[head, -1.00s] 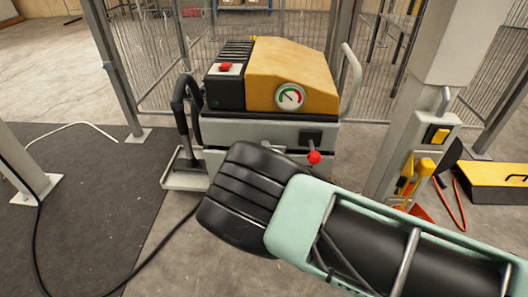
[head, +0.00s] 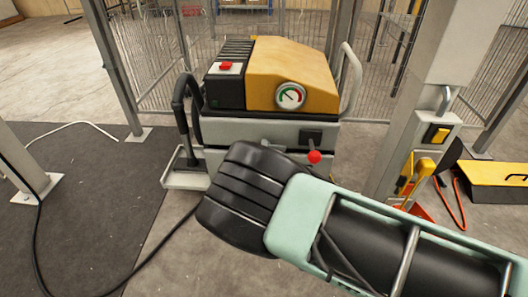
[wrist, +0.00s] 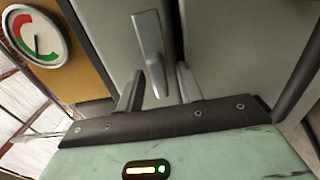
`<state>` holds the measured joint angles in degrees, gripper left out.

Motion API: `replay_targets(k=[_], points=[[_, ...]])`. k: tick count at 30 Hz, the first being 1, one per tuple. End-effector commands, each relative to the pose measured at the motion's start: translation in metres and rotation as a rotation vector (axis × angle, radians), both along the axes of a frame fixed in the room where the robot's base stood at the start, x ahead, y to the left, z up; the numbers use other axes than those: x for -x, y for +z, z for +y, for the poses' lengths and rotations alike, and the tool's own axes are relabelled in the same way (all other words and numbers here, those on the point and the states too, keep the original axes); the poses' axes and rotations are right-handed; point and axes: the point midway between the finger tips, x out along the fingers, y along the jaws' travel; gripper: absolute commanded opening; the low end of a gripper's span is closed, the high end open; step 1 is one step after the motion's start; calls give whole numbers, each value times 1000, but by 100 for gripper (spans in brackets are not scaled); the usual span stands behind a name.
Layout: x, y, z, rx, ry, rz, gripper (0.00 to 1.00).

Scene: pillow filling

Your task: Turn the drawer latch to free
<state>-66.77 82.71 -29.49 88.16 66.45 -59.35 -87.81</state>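A flat grey lever (wrist: 150,48), which looks like the drawer latch, stands out from the grey machine front in the wrist view. My gripper (wrist: 160,88) is open, with one finger on each side of the lever's near end. Small gaps show between the lever and both fingers, and I see no clear contact. In the head view my arm and dark wrist cover this lever and the gripper fingers. The machine (head: 265,130) has a grey body with a yellow and black top.
A red-knobbed handle (head: 314,157) sticks out just above my wrist. A round gauge (head: 289,96) and a red button (head: 226,66) are higher on the machine. A grey post (head: 410,140) stands close on the right. A black cable (head: 150,258) lies on the floor at left.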

Motion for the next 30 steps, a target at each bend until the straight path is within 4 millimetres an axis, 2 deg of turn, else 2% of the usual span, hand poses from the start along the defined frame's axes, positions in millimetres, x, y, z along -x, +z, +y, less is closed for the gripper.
replay_targets(k=[5,15,21,25,30], points=[[25,4,2,2,1,2,36],[105,4,4,2,3,3,36],[145,2,5,2,2,3,36],[161,1,6,2,2,2,36],[171,0,6,2,1,1,36]])
